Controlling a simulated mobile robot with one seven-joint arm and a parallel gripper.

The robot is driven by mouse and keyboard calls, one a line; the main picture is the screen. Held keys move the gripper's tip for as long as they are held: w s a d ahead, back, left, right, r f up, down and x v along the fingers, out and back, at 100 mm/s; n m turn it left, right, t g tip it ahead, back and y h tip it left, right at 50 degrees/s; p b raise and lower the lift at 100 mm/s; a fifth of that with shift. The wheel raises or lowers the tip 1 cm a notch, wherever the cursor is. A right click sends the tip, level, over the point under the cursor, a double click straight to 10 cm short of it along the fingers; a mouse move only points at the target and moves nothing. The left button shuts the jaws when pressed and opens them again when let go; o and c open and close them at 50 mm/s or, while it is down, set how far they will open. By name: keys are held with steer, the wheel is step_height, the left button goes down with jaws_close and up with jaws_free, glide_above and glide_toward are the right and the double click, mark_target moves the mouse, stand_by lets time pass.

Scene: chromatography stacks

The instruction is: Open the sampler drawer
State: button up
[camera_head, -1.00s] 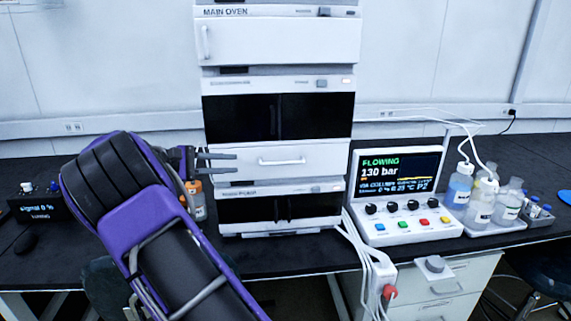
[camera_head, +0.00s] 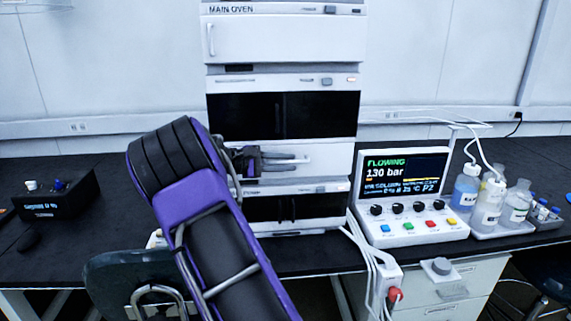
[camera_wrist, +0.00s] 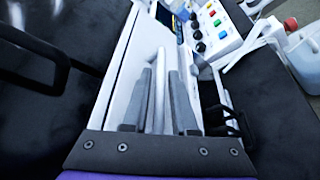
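The sampler drawer (camera_head: 336,168) is the white front in the middle of the instrument stack, below the dark double window. It looks closed. Its front also shows in the wrist view (camera_wrist: 124,78). My gripper (camera_head: 304,158) is in front of the drawer, with its fingers pointing right across the handle area and hiding most of the handle in the head view. In the wrist view my gripper (camera_wrist: 162,75) has its two grey fingers apart, with the pale handle bar (camera_wrist: 159,85) between them. Dark gaps show beside the bar, so the fingers do not look clamped on it.
The main oven (camera_head: 285,40) is above. A control panel (camera_head: 410,225) reading 130 bar stands right of the stack, with bottles (camera_head: 488,208) beyond it. White cables (camera_head: 368,250) hang at the bench edge. A black box (camera_head: 55,195) sits at left.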

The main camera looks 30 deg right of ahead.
jaws_close()
stand_by(1.4)
